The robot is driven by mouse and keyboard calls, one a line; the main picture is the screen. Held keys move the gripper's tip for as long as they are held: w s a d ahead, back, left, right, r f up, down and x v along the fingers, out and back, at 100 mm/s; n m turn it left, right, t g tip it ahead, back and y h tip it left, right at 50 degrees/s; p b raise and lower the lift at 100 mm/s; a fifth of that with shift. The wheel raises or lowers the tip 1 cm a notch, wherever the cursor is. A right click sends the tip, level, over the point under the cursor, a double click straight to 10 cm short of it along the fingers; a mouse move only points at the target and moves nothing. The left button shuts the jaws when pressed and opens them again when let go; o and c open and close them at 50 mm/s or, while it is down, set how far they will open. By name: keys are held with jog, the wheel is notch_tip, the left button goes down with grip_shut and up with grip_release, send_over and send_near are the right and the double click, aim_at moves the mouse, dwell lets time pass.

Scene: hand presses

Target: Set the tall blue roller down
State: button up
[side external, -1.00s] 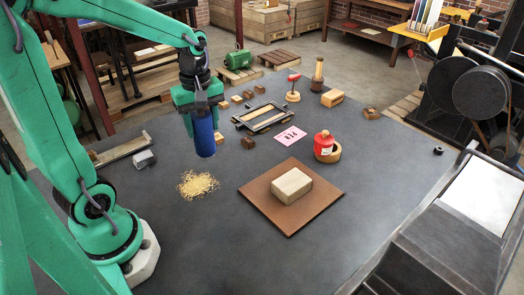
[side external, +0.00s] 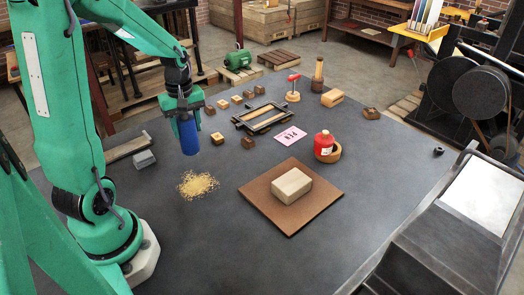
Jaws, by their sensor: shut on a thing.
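The tall blue roller (side external: 189,138) is a dark blue upright cylinder on the left side of the dark grey table (side external: 250,265). My gripper (side external: 184,112) is shut on its upper part from above, and the roller hangs upright below the jaws. I cannot tell for sure whether its lower end touches the table or is a little above it. Its top is hidden by the jaws.
A heap of yellow shavings (side external: 197,184) lies in front of the roller. A grey block (side external: 144,159) lies to its left. Small wooden blocks (side external: 217,138) and a metal frame (side external: 265,117) are to its right. A brown board (side external: 270,212) bears a pale block (side external: 291,186). The table's front is clear.

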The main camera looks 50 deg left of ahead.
aim_at(189, 138)
jog(key=shift+f, duration=1.95)
jog(key=shift+f, duration=0.2)
jog(key=o, duration=1.3)
jog(key=shift+r, duration=0.1)
notch_tip(189, 138, up, 12)
jog(key=shift+r, duration=0.1)
jog(key=shift+d, duration=0.1)
